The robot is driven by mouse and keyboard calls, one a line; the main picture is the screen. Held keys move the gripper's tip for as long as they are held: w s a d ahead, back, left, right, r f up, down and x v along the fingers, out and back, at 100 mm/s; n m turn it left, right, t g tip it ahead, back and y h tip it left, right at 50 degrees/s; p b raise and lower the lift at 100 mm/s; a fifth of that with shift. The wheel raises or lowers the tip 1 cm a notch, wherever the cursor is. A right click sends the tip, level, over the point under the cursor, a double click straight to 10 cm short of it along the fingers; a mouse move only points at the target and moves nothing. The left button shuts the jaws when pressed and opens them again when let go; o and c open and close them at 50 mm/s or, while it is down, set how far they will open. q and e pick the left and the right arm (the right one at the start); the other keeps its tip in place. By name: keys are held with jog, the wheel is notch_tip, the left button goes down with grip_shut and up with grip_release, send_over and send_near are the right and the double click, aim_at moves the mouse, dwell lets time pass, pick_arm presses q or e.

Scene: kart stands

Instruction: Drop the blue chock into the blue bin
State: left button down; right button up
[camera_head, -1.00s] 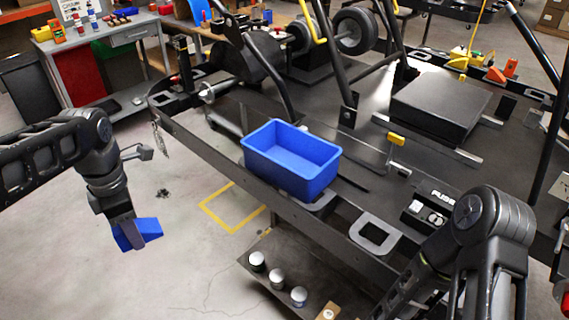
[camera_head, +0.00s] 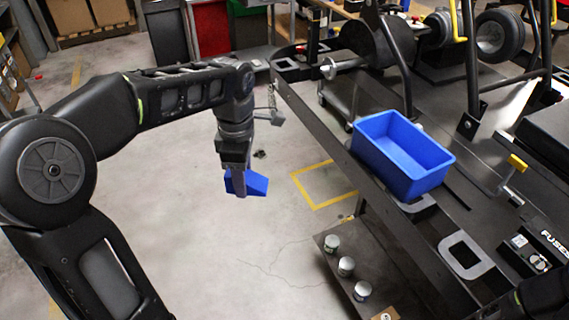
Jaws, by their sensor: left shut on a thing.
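The blue chock (camera_head: 256,184) is a small wedge held below my left gripper (camera_head: 240,186). My left gripper is shut on it, pointing down, with the chock hanging over the open floor. The blue bin (camera_head: 402,154) is an open box, empty as far as I see, on the dark kart stand to the right of the chock. The chock and the bin are well apart. My right gripper is not in view; only part of my right arm shows at the bottom right corner.
The kart frame (camera_head: 470,90) and its bars stand behind and right of the bin. A lower shelf (camera_head: 352,268) with several small cans sticks out below the stand. A yellow outline (camera_head: 322,184) marks the floor. The floor between chock and stand is clear.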

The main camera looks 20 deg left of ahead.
pick_arm(q)
jog(key=w+d+f+m, duration=0.4)
jog(key=d+m, duration=0.1)
jog(key=m, duration=0.6)
jog(key=w+d+f+m, duration=0.4)
jog(key=w+d+m, duration=0.1)
jog(key=m, duration=0.5)
jog(key=shift+d+f+m, duration=0.15)
jog(key=shift+d+m, duration=0.25)
jog(key=shift+d, duration=0.3)
